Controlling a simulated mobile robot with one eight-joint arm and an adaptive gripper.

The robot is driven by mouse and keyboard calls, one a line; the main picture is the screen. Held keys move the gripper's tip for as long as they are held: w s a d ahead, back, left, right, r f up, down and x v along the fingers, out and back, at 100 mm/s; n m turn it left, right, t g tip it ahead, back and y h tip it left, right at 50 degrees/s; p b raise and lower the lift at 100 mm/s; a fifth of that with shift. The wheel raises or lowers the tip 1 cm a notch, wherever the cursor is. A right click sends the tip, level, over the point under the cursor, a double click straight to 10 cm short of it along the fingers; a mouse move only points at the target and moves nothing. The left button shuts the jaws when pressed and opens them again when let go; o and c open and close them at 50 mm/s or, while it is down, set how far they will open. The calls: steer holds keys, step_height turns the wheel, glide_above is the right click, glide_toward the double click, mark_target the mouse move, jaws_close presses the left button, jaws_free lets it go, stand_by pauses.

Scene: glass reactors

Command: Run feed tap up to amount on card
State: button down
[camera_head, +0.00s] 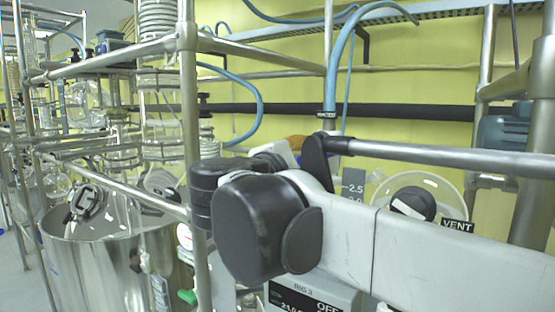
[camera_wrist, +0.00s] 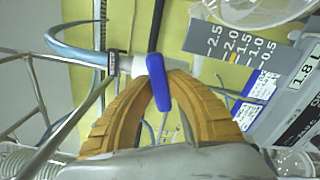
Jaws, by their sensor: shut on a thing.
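In the wrist view, my gripper (camera_wrist: 161,84) has its two orange fingers closed on the blue tap handle (camera_wrist: 156,72). The handle stands nearly upright in the picture, beside a white fitting at the end of a blue hose (camera_wrist: 75,52) with a dark label, too small to read surely here. A grey scale (camera_wrist: 236,44) marked 0.5 to 2.5 lies to the upper right, with a small orange mark near 2.0. A white card (camera_wrist: 304,72) reads 1.8 L. No liquid level is clear. In the head view, my arm hides the tap; a bit of orange finger (camera_head: 296,142) shows behind it.
In the head view, a VENT label (camera_head: 457,226) sits by a round clear lid (camera_head: 440,192) on the right. A box (camera_head: 315,297) marked RIG 3 and OFF is below my arm. Metal rails (camera_head: 440,157) and a steel vessel (camera_head: 105,265) crowd the space.

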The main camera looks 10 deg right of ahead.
steer(key=shift+m, duration=2.2)
steer(key=c, duration=1.3)
jaws_free()
steer(key=shift+w, duration=0.1)
steer(key=v, duration=1.2)
steer(key=shift+b, duration=0.3)
steer(key=shift+d, duration=0.1)
